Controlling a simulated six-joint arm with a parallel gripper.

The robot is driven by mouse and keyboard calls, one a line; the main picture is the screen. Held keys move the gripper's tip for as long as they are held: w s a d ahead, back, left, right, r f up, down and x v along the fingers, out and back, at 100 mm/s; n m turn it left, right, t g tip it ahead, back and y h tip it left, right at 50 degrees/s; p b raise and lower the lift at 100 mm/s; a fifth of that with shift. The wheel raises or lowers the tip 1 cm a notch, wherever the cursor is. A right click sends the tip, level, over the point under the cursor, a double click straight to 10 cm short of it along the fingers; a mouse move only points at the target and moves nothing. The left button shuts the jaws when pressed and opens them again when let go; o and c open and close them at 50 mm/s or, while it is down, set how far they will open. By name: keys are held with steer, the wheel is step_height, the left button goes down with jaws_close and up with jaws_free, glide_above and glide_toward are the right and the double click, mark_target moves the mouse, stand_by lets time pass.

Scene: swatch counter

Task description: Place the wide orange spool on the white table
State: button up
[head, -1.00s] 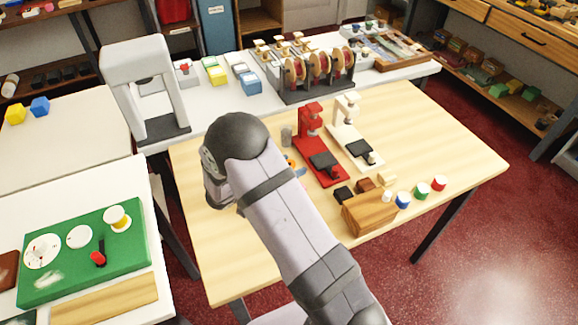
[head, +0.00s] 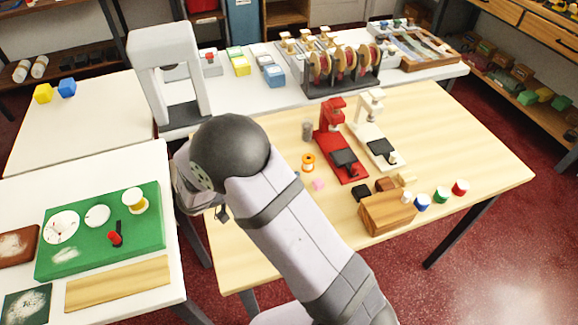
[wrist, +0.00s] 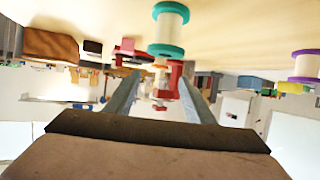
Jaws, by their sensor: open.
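A small orange spool (head: 308,162) with a pale middle stands on the pale wooden table, left of the red press, in the head view. My gripper (head: 222,212) is mostly hidden behind my arm there, left of the spool and apart from it. In the wrist view my gripper (wrist: 157,88) has its two fingers spread, with nothing held between them. I cannot make out the orange spool for sure in that view. A white table (head: 100,165) at the left carries a green board.
The wooden table (head: 470,135) holds a red press (head: 333,140), a white press (head: 376,135), a wooden block (head: 385,213) and several small spools. The green board (head: 85,250) bears white discs and a yellow-and-white spool. The wrist view shows a teal-flanged spool (wrist: 170,28) and a purple-flanged spool (wrist: 307,65).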

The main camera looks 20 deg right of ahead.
steer(key=shift+o, duration=0.5)
steer(key=shift+s+a+r, duration=0.1)
steer(key=shift+a, duration=0.15)
